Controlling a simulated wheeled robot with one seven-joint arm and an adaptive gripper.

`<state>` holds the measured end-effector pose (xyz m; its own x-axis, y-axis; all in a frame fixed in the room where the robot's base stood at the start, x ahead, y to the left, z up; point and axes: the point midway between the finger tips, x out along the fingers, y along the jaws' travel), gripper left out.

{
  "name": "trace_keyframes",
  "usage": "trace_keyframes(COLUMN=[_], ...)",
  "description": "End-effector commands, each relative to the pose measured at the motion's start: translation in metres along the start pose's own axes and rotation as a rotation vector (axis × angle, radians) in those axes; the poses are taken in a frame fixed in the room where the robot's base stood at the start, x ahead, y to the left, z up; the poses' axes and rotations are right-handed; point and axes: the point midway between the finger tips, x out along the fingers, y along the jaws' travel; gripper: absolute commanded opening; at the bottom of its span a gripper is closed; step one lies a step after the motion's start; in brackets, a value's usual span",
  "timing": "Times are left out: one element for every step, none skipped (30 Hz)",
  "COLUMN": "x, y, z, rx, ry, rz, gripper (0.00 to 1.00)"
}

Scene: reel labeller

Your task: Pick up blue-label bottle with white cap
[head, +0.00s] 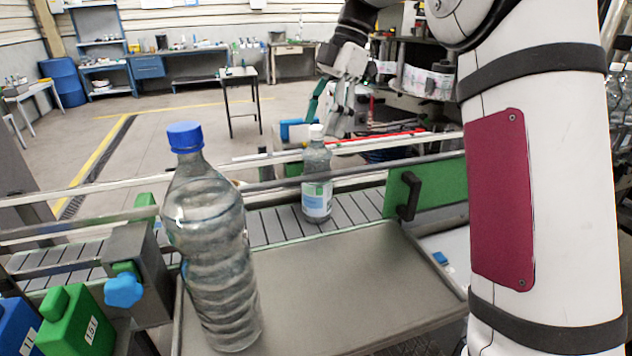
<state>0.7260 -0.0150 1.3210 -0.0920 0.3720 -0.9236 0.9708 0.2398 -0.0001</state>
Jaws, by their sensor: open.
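The blue-label bottle with a white cap (316,182) stands upright on the slatted conveyor in the head view. It is clear, with a blue and white label on its lower half. My gripper (338,122) is open, just above and behind the bottle's cap on the right, partly overlapped by my arm's end. I cannot tell whether a finger touches the bottle.
A large clear bottle with a blue cap (212,250) stands on the grey tray (320,280) in front. Guide rails (270,183) run along the conveyor (265,228). A green plate with a black handle (428,190) stands right of the bottle. A blue knob (123,290) is at left.

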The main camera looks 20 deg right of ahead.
Motion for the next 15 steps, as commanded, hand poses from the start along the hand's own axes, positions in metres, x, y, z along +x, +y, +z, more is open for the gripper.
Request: trace_keyframes(x=[0.009,0.013,0.019,0.023,0.026,0.03,0.032,0.033,0.035,0.036,0.038,0.042,0.045,0.049,0.054], y=[-0.003,-0.002,-0.002,-0.002,-0.002,-0.001,-0.001,-0.001,-0.001,-0.001,-0.001,-0.003,-0.003,-0.004,-0.006], z=[-0.002,-0.002,-0.001,-0.001,-0.001,-0.001,-0.001,-0.001,0.0,0.0,0.0,0.0,0.001,0.001,0.001], rx=[0.0,0.001,0.001,0.001,0.001,0.001,0.001,0.001,0.001,0.001,0.001,0.002,0.002,0.002,0.003], ry=[0.001,0.001,0.001,0.001,0.001,0.001,0.001,0.0,0.0,0.0,0.0,0.001,0.001,0.001,0.002], rz=[-0.004,-0.004,-0.003,-0.003,-0.002,-0.002,-0.002,-0.001,0.0,0.0,-0.001,-0.002,-0.002,-0.002,-0.004], gripper=[0.62,0.62,0.62,0.62,0.62,0.62,0.62,0.62,0.62,0.62,0.62,0.62,0.62,0.62,0.62])
